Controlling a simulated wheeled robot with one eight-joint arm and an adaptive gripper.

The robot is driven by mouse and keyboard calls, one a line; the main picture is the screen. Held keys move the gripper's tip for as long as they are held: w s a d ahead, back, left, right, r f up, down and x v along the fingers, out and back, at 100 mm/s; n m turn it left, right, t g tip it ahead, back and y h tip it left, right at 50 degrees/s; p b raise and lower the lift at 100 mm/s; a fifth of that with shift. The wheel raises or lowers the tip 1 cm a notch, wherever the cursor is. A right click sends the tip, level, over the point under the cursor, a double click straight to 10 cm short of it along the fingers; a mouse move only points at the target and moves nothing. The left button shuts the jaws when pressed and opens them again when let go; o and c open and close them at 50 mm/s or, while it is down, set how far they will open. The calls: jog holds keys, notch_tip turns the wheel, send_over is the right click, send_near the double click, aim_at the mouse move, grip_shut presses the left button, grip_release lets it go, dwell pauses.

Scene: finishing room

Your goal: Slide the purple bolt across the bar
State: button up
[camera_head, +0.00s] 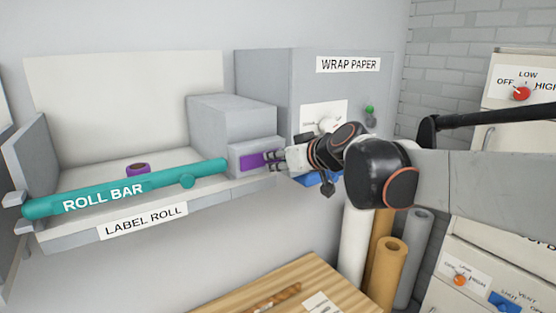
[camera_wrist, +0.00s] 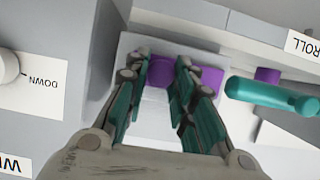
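The purple bolt (camera_head: 251,160) lies on the front of a small grey block at the right end of the label roll shelf. In the wrist view the bolt (camera_wrist: 208,78) runs sideways behind my fingers, with part of it showing between them. My gripper (camera_head: 273,161) is at the bolt's right part, one finger on each side of it. In the wrist view my gripper (camera_wrist: 162,64) has a gap between its fingertips, filled by purple. Whether the fingers touch the bolt cannot be told. The teal roll bar (camera_head: 135,187) lies across the shelf front, its right end near the block.
A purple roll (camera_head: 138,169) sits behind the bar on the label roll shelf (camera_head: 70,241). The grey wrap paper box (camera_head: 268,85) with a knob and green button stands close behind my gripper. Paper rolls (camera_head: 386,272) and a wooden table (camera_head: 300,285) are below.

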aim_at(251, 165)
grip_shut()
jog(key=s+a, duration=0.2)
jog(key=a, duration=0.1)
jog(key=s+a, duration=0.1)
jog(key=a, duration=0.1)
jog(key=shift+s+b, duration=0.15)
jog(key=shift+b, duration=0.25)
jog(key=shift+d, duration=0.2)
jog(key=o, duration=0.6)
grip_release()
jog(key=shift+a, duration=0.1)
jog(key=shift+o, duration=1.1)
jog(key=shift+s+a, duration=0.1)
jog(key=shift+a, duration=0.1)
jog(key=shift+d, duration=0.2)
jog(key=v, duration=1.1)
jog(key=shift+s+d, duration=0.15)
jog(key=shift+s, duration=0.15)
jog(key=shift+r, duration=0.1)
